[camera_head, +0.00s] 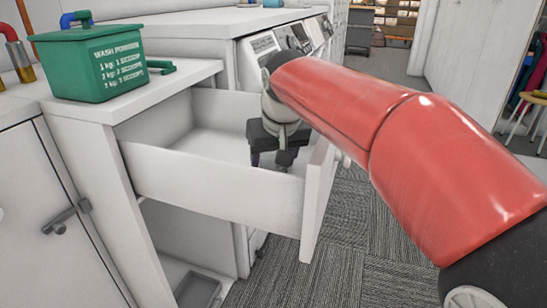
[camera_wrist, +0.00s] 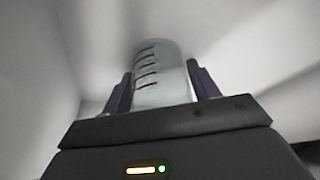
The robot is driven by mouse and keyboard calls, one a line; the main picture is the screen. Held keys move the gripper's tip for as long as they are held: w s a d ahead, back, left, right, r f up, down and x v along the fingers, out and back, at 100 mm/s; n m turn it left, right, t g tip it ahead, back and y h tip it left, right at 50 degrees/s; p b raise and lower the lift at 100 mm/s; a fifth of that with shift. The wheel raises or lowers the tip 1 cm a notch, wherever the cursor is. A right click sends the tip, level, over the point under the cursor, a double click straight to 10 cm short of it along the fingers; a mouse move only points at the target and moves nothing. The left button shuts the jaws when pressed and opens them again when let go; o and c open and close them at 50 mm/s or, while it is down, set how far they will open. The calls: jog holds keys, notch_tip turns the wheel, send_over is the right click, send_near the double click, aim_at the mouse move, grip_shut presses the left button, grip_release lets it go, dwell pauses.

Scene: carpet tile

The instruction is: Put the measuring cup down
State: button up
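The measuring cup (camera_wrist: 160,75) is a pale, translucent cylinder with dark graduation marks, seen in the wrist view between the two dark fingers of my gripper (camera_wrist: 161,88). The fingers sit close against both sides of the cup. In the head view my gripper (camera_head: 276,158) points down inside the open white drawer (camera_head: 215,187), near its front panel. In that view the cup is mostly hidden by the gripper and the drawer's side wall. I cannot tell whether the cup touches the drawer floor.
A green wash powder box (camera_head: 100,65) with a handle stands on the white counter (camera_head: 165,95) left of the drawer. A grey tray (camera_head: 198,290) lies low beneath the drawer. Machines with control panels (camera_head: 290,40) stand behind. Carpet floor (camera_head: 345,240) is clear at right.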

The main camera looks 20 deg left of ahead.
jog(key=shift+o, duration=1.1)
jog(key=shift+r, duration=0.2)
jog(key=p+v, duration=0.2)
jog(key=v, duration=0.9)
jog(key=shift+r, duration=0.4)
jog(key=shift+s+d, duration=0.15)
